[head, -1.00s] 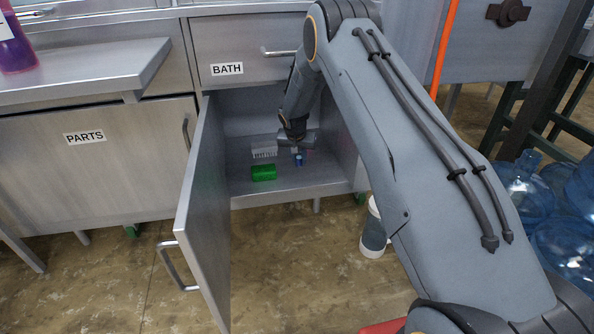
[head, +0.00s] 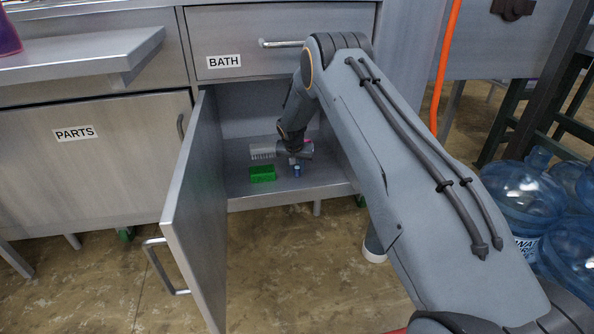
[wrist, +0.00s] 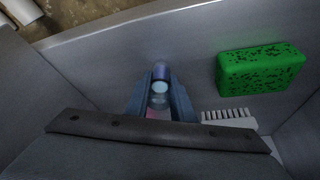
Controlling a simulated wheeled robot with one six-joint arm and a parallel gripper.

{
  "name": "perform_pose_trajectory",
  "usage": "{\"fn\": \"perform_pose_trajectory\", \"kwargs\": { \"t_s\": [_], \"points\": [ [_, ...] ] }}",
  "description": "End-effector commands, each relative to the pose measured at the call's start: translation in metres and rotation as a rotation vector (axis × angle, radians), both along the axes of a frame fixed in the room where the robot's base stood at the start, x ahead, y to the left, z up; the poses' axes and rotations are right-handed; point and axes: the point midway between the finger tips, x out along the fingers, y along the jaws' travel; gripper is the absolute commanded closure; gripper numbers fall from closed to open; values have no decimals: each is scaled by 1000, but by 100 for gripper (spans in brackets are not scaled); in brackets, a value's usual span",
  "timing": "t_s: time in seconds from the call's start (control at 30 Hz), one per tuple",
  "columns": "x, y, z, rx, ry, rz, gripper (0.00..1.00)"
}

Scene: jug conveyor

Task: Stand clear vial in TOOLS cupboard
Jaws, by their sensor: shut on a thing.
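A small vial with a blue cap (wrist: 161,72) and a clear body (wrist: 159,97) is between the fingers of my gripper (wrist: 161,100) in the wrist view. My gripper is shut on it. In the head view the vial's blue part (head: 297,169) shows just below my gripper (head: 296,159), inside an open cupboard (head: 325,188) under the BATH drawer. The vial looks about upright, close to the cupboard floor. I cannot tell whether it touches the floor. No TOOLS label shows; the open door (head: 197,215) is seen without one.
A green sponge (head: 263,174) lies on the cupboard floor left of the vial; it also shows in the wrist view (wrist: 260,70). A white brush (head: 263,152) lies behind it. The PARTS cupboard (head: 95,165) is shut. Blue water jugs (head: 525,195) stand at the right.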

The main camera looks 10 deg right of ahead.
Motion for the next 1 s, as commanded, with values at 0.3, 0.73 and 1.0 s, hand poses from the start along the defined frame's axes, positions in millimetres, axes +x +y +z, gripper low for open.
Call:
{"fn": "perform_pose_trajectory", "kwargs": {
  "t_s": [0.3, 0.73, 1.0],
  "points": [
    [0, 0, -2, 0, 0, 0, 72],
    [0, 0, 2, 0, -1, 0, 60],
    [-15, 6, 43, 0, -2, 0, 60]
  ]
}}
